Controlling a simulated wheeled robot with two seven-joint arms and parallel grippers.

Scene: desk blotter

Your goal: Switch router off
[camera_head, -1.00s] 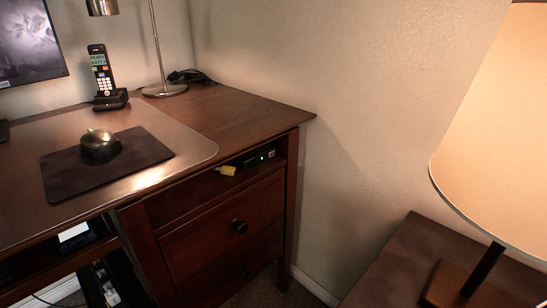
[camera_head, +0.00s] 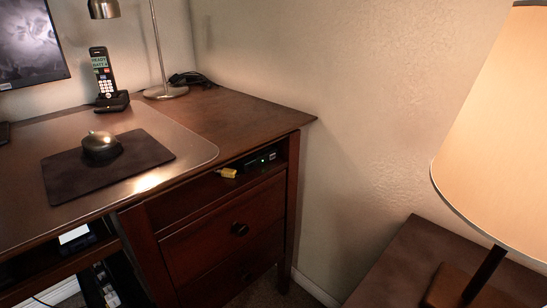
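A small dark box that looks like the router (camera_head: 257,160) sits in the open shelf slot under the desk top, near the right front corner of the desk. Its front shows small pale marks and no clear green light. A yellow cable plug (camera_head: 228,173) lies at the slot's front edge, left of the box. Neither of my grippers is in view.
The wooden desk (camera_head: 250,108) has drawers (camera_head: 220,230) below the slot. On top are a mouse (camera_head: 101,147) on a dark pad (camera_head: 60,178), a cordless phone (camera_head: 104,78) and a metal lamp. A side table (camera_head: 395,265) with a shaded lamp (camera_head: 500,140) stands right.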

